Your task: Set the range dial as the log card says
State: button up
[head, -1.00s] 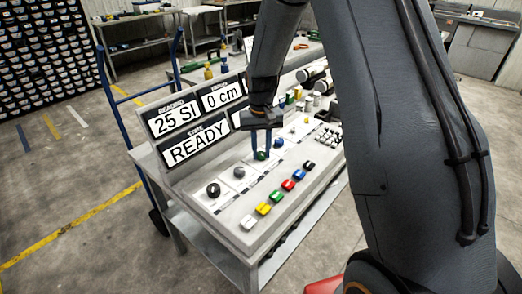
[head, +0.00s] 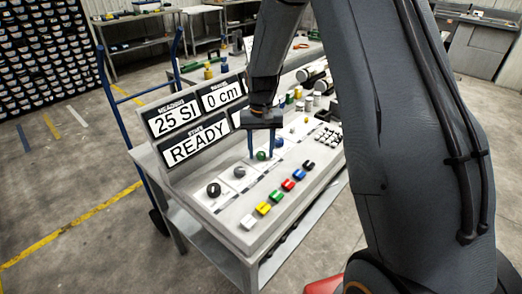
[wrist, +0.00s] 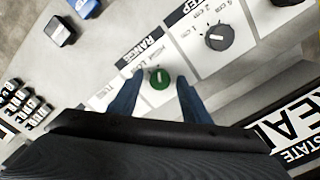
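The range dial is a small green knob with a white mark, next to the RANGE label; it shows in the wrist view (wrist: 159,79) and the head view (head: 261,156). HIGH and LOW are printed beside it; I cannot tell for sure which one the mark points at. My gripper (head: 266,151) is open over the console, its two blue fingers one on each side of the green dial. In the wrist view there is a gap between each finger and the dial. I cannot make out a readable log card.
Dark dials (head: 214,190) sit to the left on the console (head: 226,216); one shows in the wrist view with cm marks (wrist: 219,37). Coloured buttons (head: 288,185) line the front edge. Screens read 25 SI (head: 175,118), 0 cm (head: 221,95) and READY (head: 194,144).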

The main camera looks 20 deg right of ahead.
aim_at(261, 153)
jog(key=shift+r+b, duration=0.95)
jog(key=shift+r, duration=2.95)
